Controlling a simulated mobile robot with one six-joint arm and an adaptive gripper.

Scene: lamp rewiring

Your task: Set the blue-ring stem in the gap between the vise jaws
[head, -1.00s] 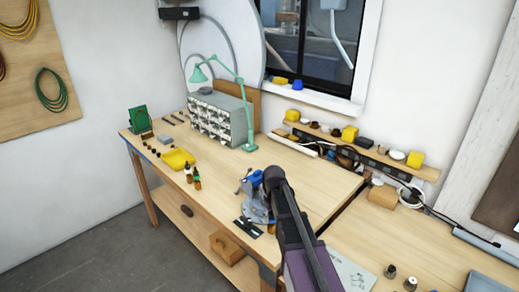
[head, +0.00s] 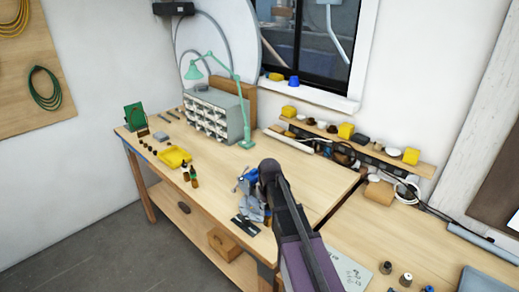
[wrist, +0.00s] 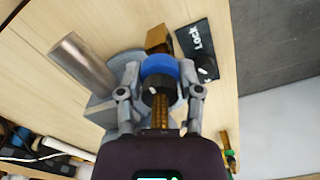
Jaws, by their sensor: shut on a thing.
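The blue-ring stem shows in the wrist view as a blue ring (wrist: 160,68) with a black collar and a brass threaded part (wrist: 160,112). My gripper (wrist: 160,92) is shut on it, one grey finger on each side. The grey vise (wrist: 100,103) lies below and behind the gripper in the wrist view. In the head view the vise (head: 252,208) stands on the bench beside the end of my arm. The gap between its jaws is hidden, and I cannot tell whether the stem touches the vise.
A black card with white lettering (wrist: 196,46) lies by the vise, with a brass-coloured block (wrist: 158,38) next to it. A metal cylinder (wrist: 82,62) is at left in the wrist view. A yellow tray (head: 174,157) and small bottles stand farther left on the bench (head: 215,185).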

